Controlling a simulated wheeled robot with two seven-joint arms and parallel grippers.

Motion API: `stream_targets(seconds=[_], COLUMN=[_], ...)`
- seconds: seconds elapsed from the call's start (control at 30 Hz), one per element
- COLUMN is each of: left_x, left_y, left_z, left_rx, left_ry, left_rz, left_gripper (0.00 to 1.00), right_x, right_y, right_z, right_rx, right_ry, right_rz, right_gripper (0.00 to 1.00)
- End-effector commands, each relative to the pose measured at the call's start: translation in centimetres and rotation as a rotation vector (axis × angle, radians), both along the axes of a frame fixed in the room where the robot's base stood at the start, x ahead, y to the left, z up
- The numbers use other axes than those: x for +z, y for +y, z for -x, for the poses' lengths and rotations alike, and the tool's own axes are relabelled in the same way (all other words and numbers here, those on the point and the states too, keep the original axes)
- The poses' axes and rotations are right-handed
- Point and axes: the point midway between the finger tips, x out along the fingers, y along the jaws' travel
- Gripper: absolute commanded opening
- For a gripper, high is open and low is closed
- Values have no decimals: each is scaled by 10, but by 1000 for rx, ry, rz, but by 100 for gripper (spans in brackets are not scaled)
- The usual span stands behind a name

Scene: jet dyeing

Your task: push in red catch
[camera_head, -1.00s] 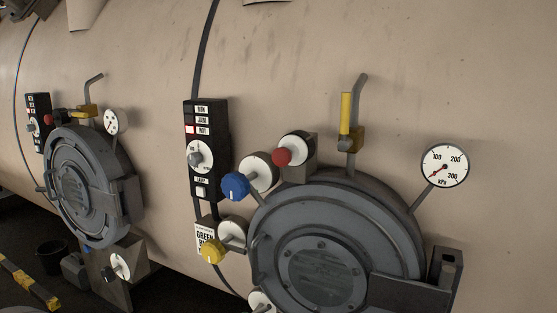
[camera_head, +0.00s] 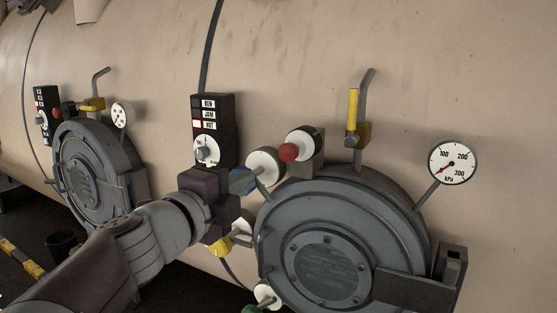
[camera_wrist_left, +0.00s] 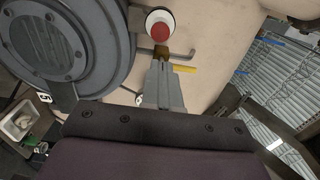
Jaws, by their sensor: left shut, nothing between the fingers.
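The red catch (camera_head: 289,152) is a red round knob on a white disc, mounted on a grey block at the upper left rim of the nearer round door (camera_head: 388,221). The wrist view shows the red catch (camera_wrist_left: 159,32) face on, just beyond my fingertips. My left gripper (camera_head: 246,181) is shut and empty, left of and below the red catch in the head view. In the wrist view the shut fingers (camera_wrist_left: 162,62) overlap the brown valve block (camera_wrist_left: 161,49). A gap to the red catch shows. My right gripper is not in view.
The blue knob (camera_head: 239,179) is partly hidden by my left gripper. A yellow knob (camera_head: 220,246) is below it. A yellow-handled valve (camera_head: 352,110) and pressure gauge (camera_head: 453,162) stand right of the catch. A black control panel (camera_head: 226,130) is above my gripper.

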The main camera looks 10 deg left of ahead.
Motion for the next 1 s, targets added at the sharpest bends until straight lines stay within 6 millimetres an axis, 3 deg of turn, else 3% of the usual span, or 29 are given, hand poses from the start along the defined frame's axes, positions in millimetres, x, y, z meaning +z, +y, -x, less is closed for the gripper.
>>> stream_targets(seconds=[0.5, 0.7, 1.0], left_x=[-2, -2, -2], left_y=[-27, -32, -32], left_z=[-102, -120, -123], left_rx=[2, 3, 4], left_ry=[7, 4, 5], left_rz=[5, 5, 6], left_gripper=[0, 0, 0], right_x=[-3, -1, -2], right_y=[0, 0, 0], right_z=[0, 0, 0], right_rx=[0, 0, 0], right_ry=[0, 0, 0], right_rz=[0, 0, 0], right_gripper=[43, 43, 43])
